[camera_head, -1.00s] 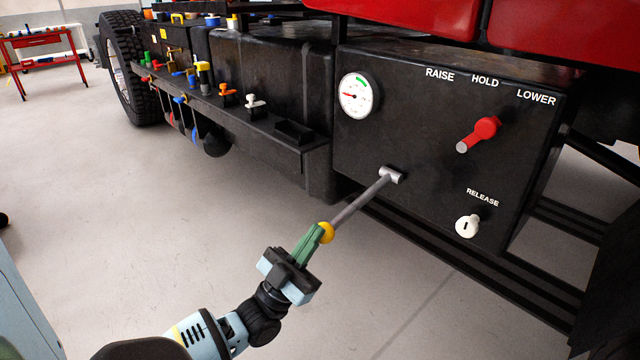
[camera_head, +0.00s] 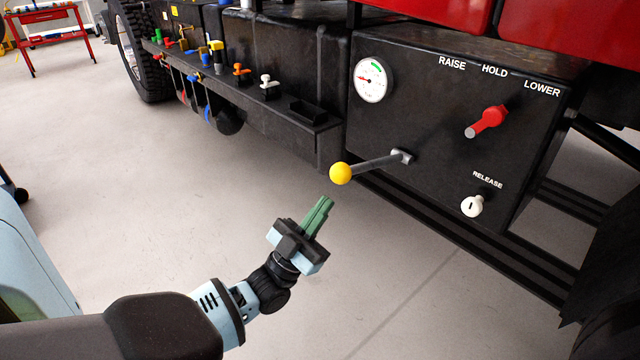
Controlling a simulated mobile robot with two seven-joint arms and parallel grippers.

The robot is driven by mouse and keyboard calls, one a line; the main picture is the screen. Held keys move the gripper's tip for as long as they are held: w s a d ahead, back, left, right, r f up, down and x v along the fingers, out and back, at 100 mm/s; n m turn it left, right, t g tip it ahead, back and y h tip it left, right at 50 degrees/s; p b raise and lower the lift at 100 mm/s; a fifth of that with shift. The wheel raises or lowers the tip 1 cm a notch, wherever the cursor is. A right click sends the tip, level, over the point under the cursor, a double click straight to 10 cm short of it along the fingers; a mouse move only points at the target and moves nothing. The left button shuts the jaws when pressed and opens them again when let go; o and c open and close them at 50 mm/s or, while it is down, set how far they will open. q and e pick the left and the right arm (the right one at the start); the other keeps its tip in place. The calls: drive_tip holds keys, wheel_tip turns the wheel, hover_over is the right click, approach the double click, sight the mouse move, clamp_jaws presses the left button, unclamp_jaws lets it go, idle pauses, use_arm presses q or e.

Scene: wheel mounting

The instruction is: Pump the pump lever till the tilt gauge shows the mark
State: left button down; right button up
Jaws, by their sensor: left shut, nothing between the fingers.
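The pump lever (camera_head: 372,166) is a grey rod with a yellow ball at its free end, pivoting on the black panel (camera_head: 440,110). It points left and slightly downward. The round white tilt gauge (camera_head: 369,81) sits at the panel's upper left. It has a green band at the upper right and a red needle pointing left, away from the green. My left gripper (camera_head: 325,205) has green fingers, closed together and empty. It is below and slightly left of the yellow ball, apart from it. My right gripper is not in view.
A red lever (camera_head: 487,121) sits under the RAISE, HOLD and LOWER labels. A white RELEASE knob (camera_head: 473,206) is at the panel's lower right. A shelf (camera_head: 290,118) with coloured handles runs left to a tyre (camera_head: 138,50). Open floor lies below.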

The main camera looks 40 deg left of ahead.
use_arm(q)
drive_tip(key=v, duration=0.9)
drive_tip(key=shift+f, duration=0.2)
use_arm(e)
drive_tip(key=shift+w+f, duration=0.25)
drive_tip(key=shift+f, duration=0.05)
use_arm(q)
drive_tip(key=shift+s, duration=0.1)
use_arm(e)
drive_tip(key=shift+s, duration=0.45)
use_arm(q)
drive_tip(key=shift+r, duration=0.1)
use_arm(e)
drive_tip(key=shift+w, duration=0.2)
